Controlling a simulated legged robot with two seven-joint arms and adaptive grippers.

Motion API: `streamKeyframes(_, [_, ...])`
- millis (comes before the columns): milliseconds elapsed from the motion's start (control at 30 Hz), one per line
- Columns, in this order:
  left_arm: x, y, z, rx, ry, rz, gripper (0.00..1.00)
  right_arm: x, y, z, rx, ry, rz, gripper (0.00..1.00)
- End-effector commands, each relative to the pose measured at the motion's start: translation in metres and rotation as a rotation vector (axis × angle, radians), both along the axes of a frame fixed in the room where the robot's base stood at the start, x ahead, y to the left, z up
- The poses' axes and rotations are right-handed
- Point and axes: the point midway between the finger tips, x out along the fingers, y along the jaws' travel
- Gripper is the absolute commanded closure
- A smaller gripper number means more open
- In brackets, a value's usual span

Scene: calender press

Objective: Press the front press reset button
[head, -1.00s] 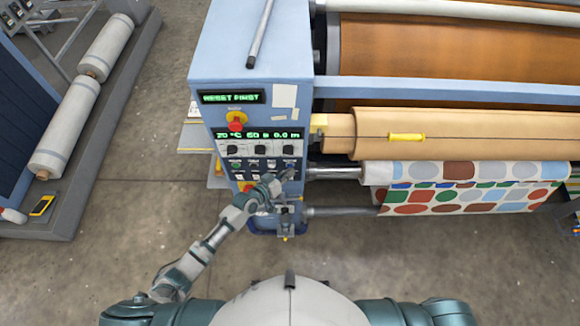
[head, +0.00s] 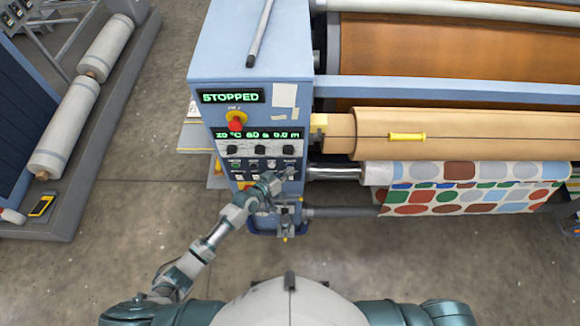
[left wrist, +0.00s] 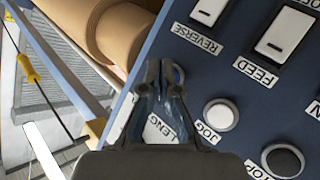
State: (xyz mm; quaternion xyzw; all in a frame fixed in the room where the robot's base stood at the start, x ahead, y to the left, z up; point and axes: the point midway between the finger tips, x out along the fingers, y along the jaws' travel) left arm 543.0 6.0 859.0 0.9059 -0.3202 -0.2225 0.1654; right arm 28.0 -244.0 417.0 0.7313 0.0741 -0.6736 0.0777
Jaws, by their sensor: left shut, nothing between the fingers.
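The control panel (head: 226,172) is on the front of the blue press cabinet, and its upper display (head: 231,96) reads STOPPED. My left gripper (head: 289,174) is shut and empty at the panel's right side, by the lower row of buttons. In the left wrist view, its closed fingertips (left wrist: 163,68) are against or just in front of a blue button (left wrist: 179,75), which they mostly hide. My right gripper is not in view.
A red-and-yellow emergency stop (head: 236,122) sits above the lower display. In the left wrist view, a white JOG button (left wrist: 221,114) and a black button (left wrist: 283,160) are close by. The press rollers (head: 440,132) are right of the cabinet.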

Motion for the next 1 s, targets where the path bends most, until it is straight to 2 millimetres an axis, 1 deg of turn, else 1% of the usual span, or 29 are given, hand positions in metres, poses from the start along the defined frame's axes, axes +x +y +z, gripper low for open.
streamKeyframes(267, [0.0, 0.0, 0.001, -0.001, -0.001, 0.001, 1.0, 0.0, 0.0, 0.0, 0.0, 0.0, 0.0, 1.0])
streamKeyframes(633, [-0.015, 0.0, 0.002, -0.001, -0.001, 0.0, 1.0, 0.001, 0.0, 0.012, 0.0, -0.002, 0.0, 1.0])
streamKeyframes(1000, [-0.018, 0.0, 0.001, 0.0, 0.0, 0.0, 1.0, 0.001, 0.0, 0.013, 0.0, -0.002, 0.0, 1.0])
